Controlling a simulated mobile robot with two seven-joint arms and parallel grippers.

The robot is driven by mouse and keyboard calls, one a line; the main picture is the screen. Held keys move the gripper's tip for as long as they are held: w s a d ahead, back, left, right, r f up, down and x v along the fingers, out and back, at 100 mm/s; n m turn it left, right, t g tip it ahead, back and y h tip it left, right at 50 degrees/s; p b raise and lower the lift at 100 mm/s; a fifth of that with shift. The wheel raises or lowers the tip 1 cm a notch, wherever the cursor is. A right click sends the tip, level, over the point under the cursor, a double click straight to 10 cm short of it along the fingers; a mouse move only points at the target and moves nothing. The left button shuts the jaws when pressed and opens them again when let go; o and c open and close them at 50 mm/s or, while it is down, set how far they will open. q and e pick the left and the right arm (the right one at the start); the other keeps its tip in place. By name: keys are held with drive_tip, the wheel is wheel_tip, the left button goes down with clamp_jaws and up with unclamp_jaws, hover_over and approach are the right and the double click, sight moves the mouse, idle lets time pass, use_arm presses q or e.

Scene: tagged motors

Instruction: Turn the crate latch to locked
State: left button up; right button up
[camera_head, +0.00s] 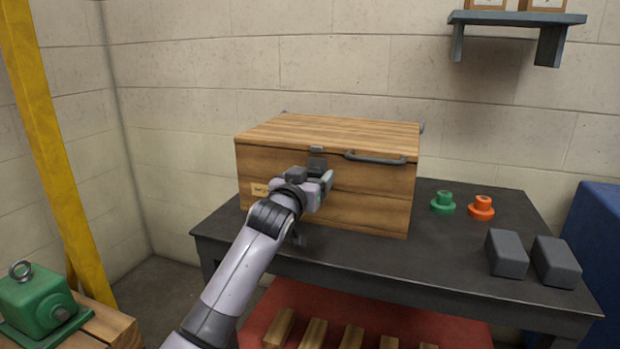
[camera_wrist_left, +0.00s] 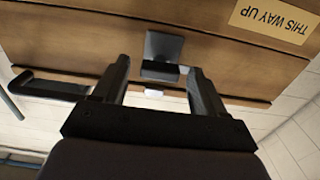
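A closed wooden crate (camera_head: 375,200) stands on the dark table, with its lid down. Its dark latch (camera_head: 317,158) is at the top of the front face. My left gripper (camera_head: 320,180) is in front of the latch and partly covers it. In the left wrist view, my left gripper (camera_wrist_left: 158,72) is open, one finger on each side of the latch (camera_wrist_left: 164,48), with gaps visible between fingers and latch. Whether the fingertips reach past the latch is hard to tell. My right gripper is in neither view.
A lid handle (camera_head: 375,158) is right of the latch. A green part (camera_head: 443,203), an orange part (camera_head: 481,208) and two dark blocks (camera_head: 507,254) lie on the dark table (camera_head: 440,265). A green motor (camera_head: 38,300) sits at lower left. Wooden pieces lie on the red lower shelf.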

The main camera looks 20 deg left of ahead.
use_arm(q)
drive_tip(key=c, duration=0.9)
drive_tip(key=shift+c, duration=0.2)
